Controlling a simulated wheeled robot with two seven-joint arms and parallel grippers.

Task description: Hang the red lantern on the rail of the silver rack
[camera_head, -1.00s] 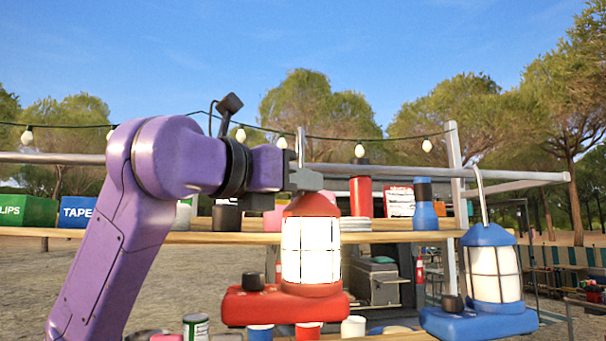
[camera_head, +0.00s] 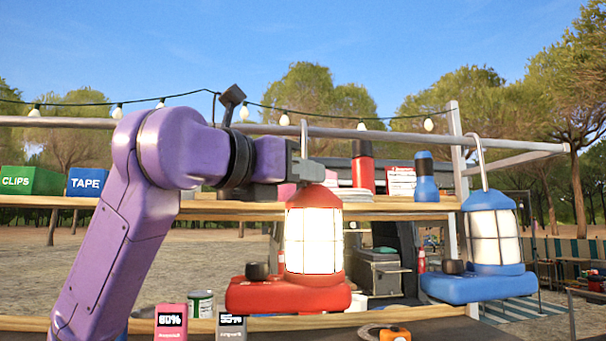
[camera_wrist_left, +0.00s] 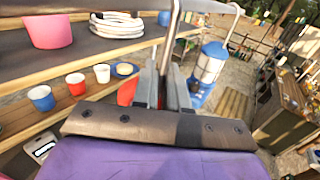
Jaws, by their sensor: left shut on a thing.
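The red lantern (camera_head: 313,240), with a lit white caged body and a red base, hangs upright in my left gripper (camera_head: 312,171). The gripper is shut on the thin metal hook above its red top; in the left wrist view the fingers (camera_wrist_left: 168,88) close on this rod. The silver rack's rail (camera_head: 390,135) runs across behind the arm. The hook's top (camera_head: 303,124) shows at the rail's height, just above it in the picture. I cannot tell whether the hook is over the rail or only in front of it. My right gripper is not in view.
A blue lantern (camera_head: 492,238) hangs at the right by its own hook. A wooden shelf (camera_head: 400,208) behind holds a red flask (camera_head: 363,170), a blue flask (camera_head: 426,178) and boxes. String lights run near the rail. Small devices and a can stand on the lower shelf.

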